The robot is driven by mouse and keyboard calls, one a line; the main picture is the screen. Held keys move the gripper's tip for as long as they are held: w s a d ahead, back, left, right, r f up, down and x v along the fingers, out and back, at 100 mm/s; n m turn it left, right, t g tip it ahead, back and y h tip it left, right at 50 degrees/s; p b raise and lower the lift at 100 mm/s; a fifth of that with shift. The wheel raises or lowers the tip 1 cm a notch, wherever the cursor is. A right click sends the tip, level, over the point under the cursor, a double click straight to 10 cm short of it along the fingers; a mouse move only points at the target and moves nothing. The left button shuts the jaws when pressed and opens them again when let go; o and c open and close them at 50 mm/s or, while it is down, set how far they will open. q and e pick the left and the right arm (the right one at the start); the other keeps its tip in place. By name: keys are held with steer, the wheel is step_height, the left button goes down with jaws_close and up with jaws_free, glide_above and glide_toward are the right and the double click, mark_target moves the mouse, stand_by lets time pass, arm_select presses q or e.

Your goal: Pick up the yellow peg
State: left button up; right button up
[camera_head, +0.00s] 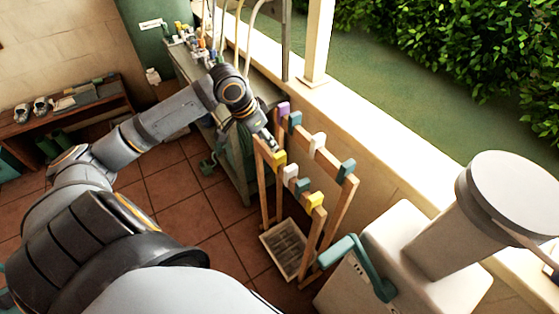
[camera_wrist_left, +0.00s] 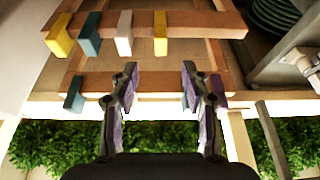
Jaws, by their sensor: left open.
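A wooden rack holds small coloured pegs on two rails. One yellow peg (camera_head: 279,160) is at the left end of the near rail, and it also shows in the left wrist view (camera_wrist_left: 160,33). A second yellow peg (camera_head: 315,200) is at that rail's other end and shows at the far left of the wrist view (camera_wrist_left: 60,36). My left gripper (camera_head: 270,143) is open and empty, close to the first yellow peg. In the wrist view its fingertips (camera_wrist_left: 160,72) are spread, and that peg lies just beyond the gap between them. My right gripper is out of view.
A white peg (camera_head: 290,175) and a teal peg (camera_head: 303,187) share the near rail. The far rail (camera_head: 330,158) carries purple, teal and white pegs. A crate (camera_head: 287,249) sits low in the rack. A pale unit with a teal handle (camera_head: 372,268) stands right.

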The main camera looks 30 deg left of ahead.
mark_target(278, 155)
arm_select(q)
steer(key=shift+x, duration=5.35)
steer(key=shift+w+r, duration=0.1)
steer(key=c, duration=1)
